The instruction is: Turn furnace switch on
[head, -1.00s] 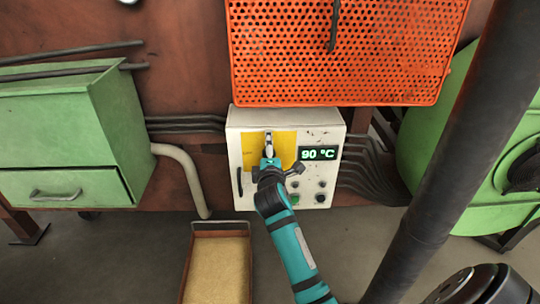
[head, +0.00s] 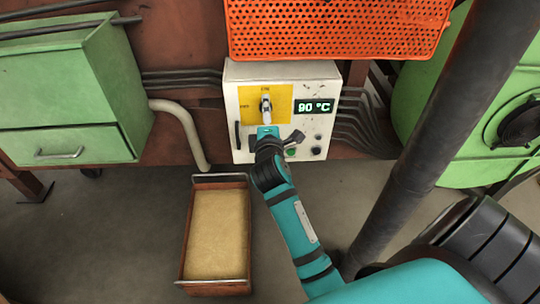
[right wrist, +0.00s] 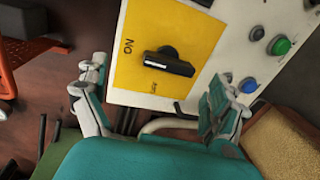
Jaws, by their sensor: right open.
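The furnace switch is a dark bar handle (right wrist: 172,63) on a yellow plate (right wrist: 190,30) of the white control box (head: 232,95). In the right wrist view the bar lies roughly along the direction of the ON label, and another label sits at the plate's lower edge. In the head view the switch (head: 265,104) is partly masked. My right gripper (right wrist: 153,85) is open, its fingers apart on either side of the handle in the picture, with nothing between them. In the head view the right gripper (head: 266,130) is in front of the box, just below the switch. My left gripper is out of view.
A display (head: 314,107) reads 90 °C; a green button (head: 291,152) is below it. An orange perforated panel (head: 335,25) hangs above. A tray of yellowish grains (head: 216,235) is below left. A dark pipe (head: 430,150) slants at the right; a green cabinet (head: 60,95) stands left.

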